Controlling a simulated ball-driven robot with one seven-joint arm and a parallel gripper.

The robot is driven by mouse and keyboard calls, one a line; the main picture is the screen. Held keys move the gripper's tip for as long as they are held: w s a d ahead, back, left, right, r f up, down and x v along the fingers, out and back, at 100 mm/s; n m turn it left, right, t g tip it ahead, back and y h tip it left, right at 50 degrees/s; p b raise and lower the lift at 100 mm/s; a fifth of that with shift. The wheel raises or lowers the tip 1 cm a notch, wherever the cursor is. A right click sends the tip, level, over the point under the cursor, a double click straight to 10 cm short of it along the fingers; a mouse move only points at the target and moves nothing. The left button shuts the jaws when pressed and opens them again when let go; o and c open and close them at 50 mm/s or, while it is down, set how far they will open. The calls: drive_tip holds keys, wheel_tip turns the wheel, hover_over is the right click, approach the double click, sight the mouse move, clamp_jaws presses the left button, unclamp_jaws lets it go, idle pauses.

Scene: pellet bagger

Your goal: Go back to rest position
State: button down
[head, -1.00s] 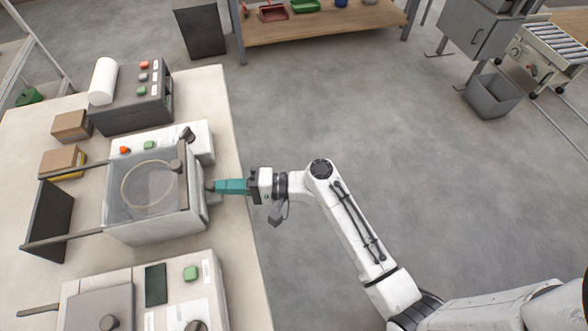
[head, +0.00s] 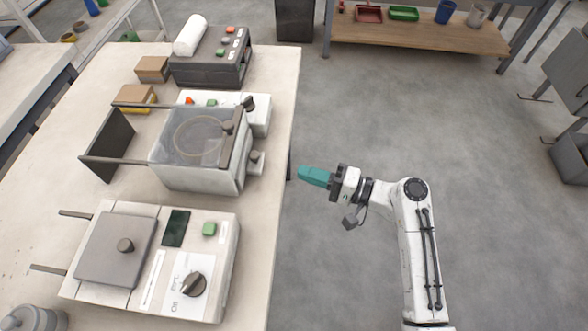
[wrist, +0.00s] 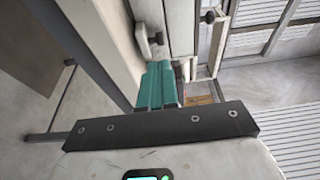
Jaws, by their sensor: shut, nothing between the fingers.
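My gripper (head: 303,174) has teal fingers, closed together with nothing between them. In the head view it is just off the right edge of the worktable (head: 262,240), over the open floor, apart from the machines. In the wrist view the teal fingers (wrist: 158,72) lie side by side, with the table edge behind them. My white arm reaches in from the lower right.
On the table stand a clear-lidded machine (head: 195,185), a lower machine with a dial (head: 175,285) and a dark unit with a white roll (head: 205,70). Grey floor (head: 350,120) is free to the right. A wooden-shelved bench (head: 420,35) stands at the back.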

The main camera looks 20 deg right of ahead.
drive_tip(key=shift+b+v, duration=0.3)
drive_tip(key=shift+v, duration=1.85)
